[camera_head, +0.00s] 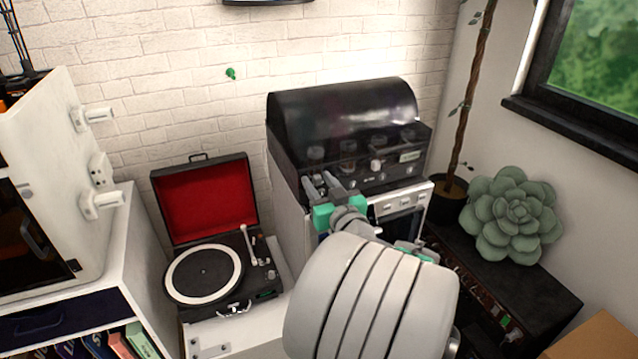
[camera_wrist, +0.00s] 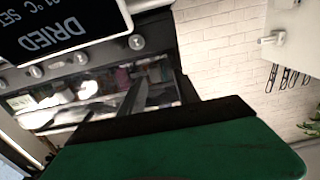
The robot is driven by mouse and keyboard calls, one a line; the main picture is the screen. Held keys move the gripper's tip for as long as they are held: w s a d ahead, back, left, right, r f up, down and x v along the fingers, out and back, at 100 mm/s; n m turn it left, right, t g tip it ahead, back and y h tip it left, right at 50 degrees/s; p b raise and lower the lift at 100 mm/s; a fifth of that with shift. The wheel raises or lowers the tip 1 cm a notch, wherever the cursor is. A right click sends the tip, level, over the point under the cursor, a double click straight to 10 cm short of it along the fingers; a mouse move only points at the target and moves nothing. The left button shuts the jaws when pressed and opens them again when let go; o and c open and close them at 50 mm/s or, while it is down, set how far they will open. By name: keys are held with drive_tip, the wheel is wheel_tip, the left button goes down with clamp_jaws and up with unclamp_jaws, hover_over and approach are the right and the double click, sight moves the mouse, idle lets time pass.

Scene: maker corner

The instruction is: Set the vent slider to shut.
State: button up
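A black dryer box (camera_head: 345,125) with a domed lid stands on a white appliance. Its front has several small knobs and a small pale display. In the wrist view its front panel (camera_wrist: 100,52) shows tilted, with round knobs and a reflective window. A pale knob (camera_head: 376,165) stands out on the front; I cannot tell whether it is the vent slider, nor read any slider position. My gripper (camera_head: 320,182) is in front of the box's lower left, fingers apart and nothing visible between them. Contact cannot be told.
An open record player (camera_head: 205,275) with a red-lined lid stands left. A white cabinet (camera_head: 55,150) is at far left. A succulent (camera_head: 512,215) sits on a dark unit at right. A display reading "DRIED" (camera_wrist: 60,25) shows in the wrist view.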

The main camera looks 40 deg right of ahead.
drive_tip(key=b+v, duration=0.1)
drive_tip(key=v, duration=0.7)
drive_tip(key=shift+b, duration=0.4)
drive_tip(key=shift+w, duration=0.1)
